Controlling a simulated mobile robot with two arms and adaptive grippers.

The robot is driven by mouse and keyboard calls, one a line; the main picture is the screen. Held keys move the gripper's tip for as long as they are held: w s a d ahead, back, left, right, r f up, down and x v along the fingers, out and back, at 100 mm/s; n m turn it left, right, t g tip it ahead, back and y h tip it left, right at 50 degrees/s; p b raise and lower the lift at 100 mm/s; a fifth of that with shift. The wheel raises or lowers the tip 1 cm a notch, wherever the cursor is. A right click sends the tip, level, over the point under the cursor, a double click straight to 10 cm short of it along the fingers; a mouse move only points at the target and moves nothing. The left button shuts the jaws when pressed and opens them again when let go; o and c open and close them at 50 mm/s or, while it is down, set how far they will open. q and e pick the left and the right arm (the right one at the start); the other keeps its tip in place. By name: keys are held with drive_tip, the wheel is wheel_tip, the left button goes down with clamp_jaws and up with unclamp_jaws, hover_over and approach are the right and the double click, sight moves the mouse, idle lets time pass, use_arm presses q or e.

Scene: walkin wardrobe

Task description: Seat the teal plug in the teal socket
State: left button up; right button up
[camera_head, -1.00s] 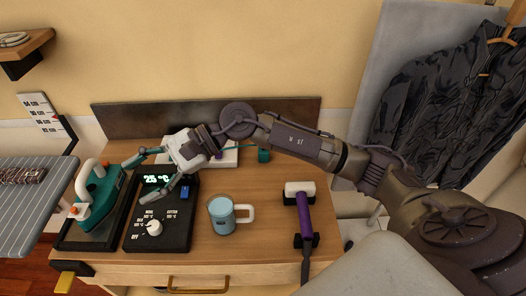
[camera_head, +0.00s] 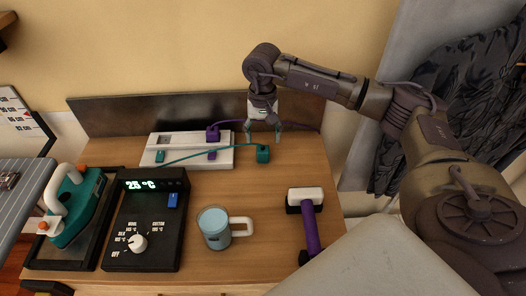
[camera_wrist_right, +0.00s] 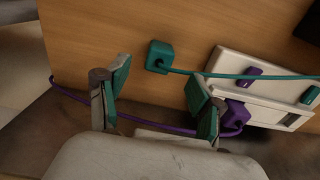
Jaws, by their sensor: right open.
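The teal plug (camera_head: 263,153) lies on the wooden table to the right of the white socket board (camera_head: 187,138). Its teal cable runs left across the board. In the right wrist view the plug (camera_wrist_right: 160,56) lies beyond the fingertips, apart from both. The board carries a small teal block (camera_head: 160,156) at its left end; I cannot make out the teal socket's opening. My right gripper (camera_head: 264,139) points down, open and empty, just behind the plug. Its spread fingers also show in the right wrist view (camera_wrist_right: 158,90). My left gripper is not in view.
A purple plug (camera_head: 213,132) and a small purple block (camera_head: 212,155) are on the board. A mug (camera_head: 214,230), a control box (camera_head: 145,223), a teal iron (camera_head: 72,210) and a purple-handled tool (camera_head: 309,222) stand nearer the front. A dark backboard (camera_head: 120,115) is behind.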

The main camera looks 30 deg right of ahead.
sight(263, 148)
drive_tip(key=shift+f, duration=0.65)
wheel_tip(263, 148, down, 4)
drive_tip(key=shift+w+d+f+p, duration=0.1)
drive_tip(key=shift+f+p, duration=0.1)
drive_tip(key=shift+p, duration=0.85)
drive_tip(key=shift+f, duration=0.35)
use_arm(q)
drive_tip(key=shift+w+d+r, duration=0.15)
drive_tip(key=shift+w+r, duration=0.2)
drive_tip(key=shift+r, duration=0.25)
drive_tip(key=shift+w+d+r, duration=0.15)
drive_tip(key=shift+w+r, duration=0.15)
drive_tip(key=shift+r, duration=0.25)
use_arm(e)
drive_tip(key=shift+c, duration=0.4)
drive_tip(key=shift+c, duration=1.2)
drive_tip(key=c, duration=0.9)
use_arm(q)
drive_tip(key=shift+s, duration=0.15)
use_arm(e)
drive_tip(key=shift+c, duration=0.2)
drive_tip(key=shift+w+r, duration=0.1)
drive_tip(key=shift+r, duration=0.05)
